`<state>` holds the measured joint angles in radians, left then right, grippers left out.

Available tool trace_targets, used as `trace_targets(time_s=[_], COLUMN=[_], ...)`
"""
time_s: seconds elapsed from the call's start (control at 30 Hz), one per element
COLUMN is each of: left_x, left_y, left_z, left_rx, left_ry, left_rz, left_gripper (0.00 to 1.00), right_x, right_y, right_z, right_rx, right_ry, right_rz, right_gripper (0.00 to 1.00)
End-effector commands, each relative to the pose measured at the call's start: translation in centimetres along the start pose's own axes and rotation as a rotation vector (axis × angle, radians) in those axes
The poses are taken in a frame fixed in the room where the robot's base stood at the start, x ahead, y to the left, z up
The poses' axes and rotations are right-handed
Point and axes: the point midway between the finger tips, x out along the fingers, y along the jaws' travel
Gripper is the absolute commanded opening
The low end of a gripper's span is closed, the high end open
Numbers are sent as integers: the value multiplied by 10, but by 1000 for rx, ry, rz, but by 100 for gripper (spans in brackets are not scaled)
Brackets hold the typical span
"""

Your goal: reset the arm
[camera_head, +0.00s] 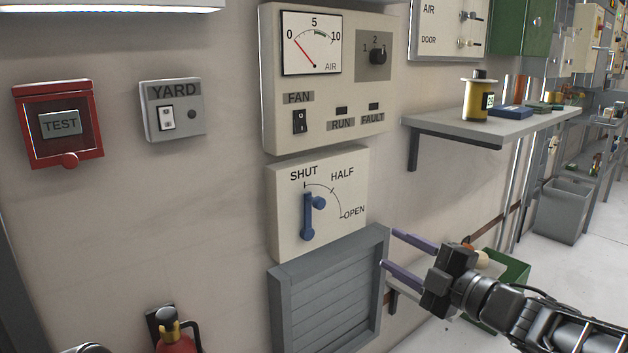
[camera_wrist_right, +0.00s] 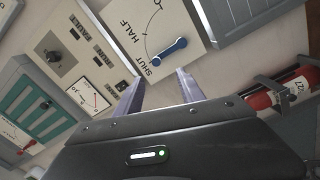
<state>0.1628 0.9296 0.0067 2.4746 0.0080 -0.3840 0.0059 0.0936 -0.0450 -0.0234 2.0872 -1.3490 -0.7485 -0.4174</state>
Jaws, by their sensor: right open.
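My right gripper (camera_head: 388,249) comes in from the lower right in the head view. Its two purple-grey fingers are apart with nothing between them, in front of the wall to the right of the louvred vent (camera_head: 330,300). The fingers also show in the right wrist view (camera_wrist_right: 160,88). A damper panel (camera_head: 345,180) marked SHUT, HALF and OPEN is above the vent. Its blue lever (camera_head: 307,218) stands upright at SHUT, apart from the gripper; it also shows in the right wrist view (camera_wrist_right: 168,52). My left gripper does not show.
A fan panel (camera_head: 280,130) with a gauge is above. A red TEST box (camera_head: 59,125) and a YARD switch (camera_head: 173,111) are at left. A fire extinguisher (camera_head: 176,340) is below. A shelf (camera_head: 480,129) juts out at right, and a green bin (camera_head: 510,270) is behind my right arm.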

Motion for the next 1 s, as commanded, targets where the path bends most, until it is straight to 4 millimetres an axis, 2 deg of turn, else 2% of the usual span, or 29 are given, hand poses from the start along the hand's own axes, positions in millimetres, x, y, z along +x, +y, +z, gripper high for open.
trace_targets(time_s=[0.03, 0.13, 0.27, 0.37, 0.47, 0.53, 0.67, 0.7, 0.8, 0.9, 1.0], left_x=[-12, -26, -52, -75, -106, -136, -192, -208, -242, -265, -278], left_y=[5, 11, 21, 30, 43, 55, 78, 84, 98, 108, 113], left_z=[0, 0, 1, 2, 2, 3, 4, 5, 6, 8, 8], left_rx=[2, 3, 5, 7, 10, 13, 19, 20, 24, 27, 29], left_ry=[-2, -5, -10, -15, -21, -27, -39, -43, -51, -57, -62], left_rz=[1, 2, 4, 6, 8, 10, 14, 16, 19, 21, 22], left_gripper=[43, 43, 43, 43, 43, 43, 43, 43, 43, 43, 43], right_x=[4, 12, 22, 28, 27, 20, -21, -39, -91, -139, -173], right_y=[0, -11, -33, -58, -94, -128, -207, -230, -277, -307, -323], right_z=[1, 8, 17, 24, 27, 24, -2, -16, -56, -96, -125], right_rx=[44, 148, 330, 500, 712, 898, 1267, 1372, 1589, 1731, 1814], right_ry=[-11, -42, -104, -174, -277, -384, -661, -759, -1005, -1216, -1371], right_rz=[-11, -30, -67, -107, -162, -216, -333, -369, -448, -503, -534], right_gripper=[46, 46, 46, 46, 46, 46, 46, 46, 46, 46, 46])
